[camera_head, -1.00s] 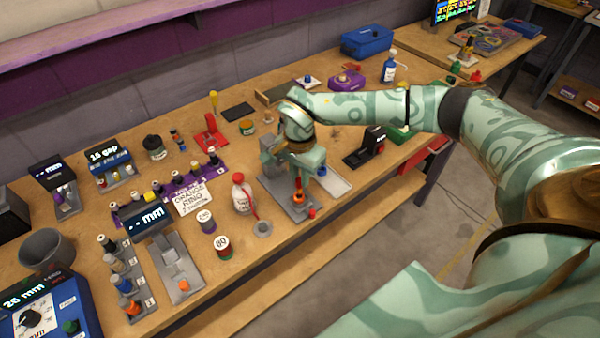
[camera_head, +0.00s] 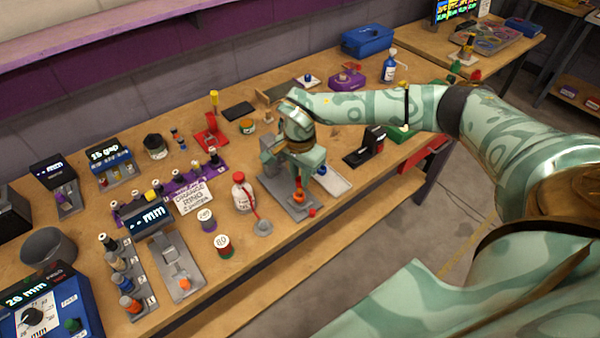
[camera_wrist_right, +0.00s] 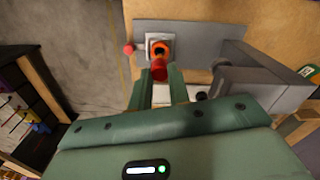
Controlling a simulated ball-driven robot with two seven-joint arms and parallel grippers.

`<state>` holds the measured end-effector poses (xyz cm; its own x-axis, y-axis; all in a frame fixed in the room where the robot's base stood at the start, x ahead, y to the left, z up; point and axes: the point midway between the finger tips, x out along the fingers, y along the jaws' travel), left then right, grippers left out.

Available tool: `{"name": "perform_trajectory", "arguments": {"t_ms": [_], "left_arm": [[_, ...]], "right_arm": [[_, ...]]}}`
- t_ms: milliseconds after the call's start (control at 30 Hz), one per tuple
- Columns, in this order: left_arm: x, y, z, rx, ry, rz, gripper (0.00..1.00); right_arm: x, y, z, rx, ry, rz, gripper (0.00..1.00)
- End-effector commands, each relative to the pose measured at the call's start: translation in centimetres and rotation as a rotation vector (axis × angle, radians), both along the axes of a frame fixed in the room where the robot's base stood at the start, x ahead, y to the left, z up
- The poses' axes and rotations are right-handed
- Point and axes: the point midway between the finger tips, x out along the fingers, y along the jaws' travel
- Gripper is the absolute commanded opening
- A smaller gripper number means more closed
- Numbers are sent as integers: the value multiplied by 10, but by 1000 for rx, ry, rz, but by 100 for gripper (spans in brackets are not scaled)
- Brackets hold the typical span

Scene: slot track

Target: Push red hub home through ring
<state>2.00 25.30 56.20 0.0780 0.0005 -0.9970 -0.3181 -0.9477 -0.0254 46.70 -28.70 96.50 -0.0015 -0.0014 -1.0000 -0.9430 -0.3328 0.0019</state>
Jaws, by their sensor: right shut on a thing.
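My right gripper (camera_head: 299,183) is over the grey fixture (camera_head: 272,184) near the table's front edge. In the right wrist view its two fingers (camera_wrist_right: 160,84) are shut on the red hub (camera_wrist_right: 159,71), which sticks out past the fingertips. The orange ring (camera_wrist_right: 160,46) sits in a pale square holder on the fixture, right in front of the hub. The ring also shows below the fingers in the head view (camera_head: 299,197). The hub's tip is at the ring's near edge; I cannot tell how far it is inside. My left gripper is not in view.
A small red knob (camera_wrist_right: 128,49) sits at the fixture's edge. A black device (camera_head: 366,147) stands to the right.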

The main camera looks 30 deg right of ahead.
Motion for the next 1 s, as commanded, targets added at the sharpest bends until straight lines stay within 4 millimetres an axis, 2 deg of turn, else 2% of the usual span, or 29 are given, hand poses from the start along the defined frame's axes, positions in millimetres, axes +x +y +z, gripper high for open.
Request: {"name": "perform_trajectory", "arguments": {"t_ms": [1000], "left_arm": [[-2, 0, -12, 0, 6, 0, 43]], "right_arm": [[0, 0, -26, 0, 1, -1, 0]]}}
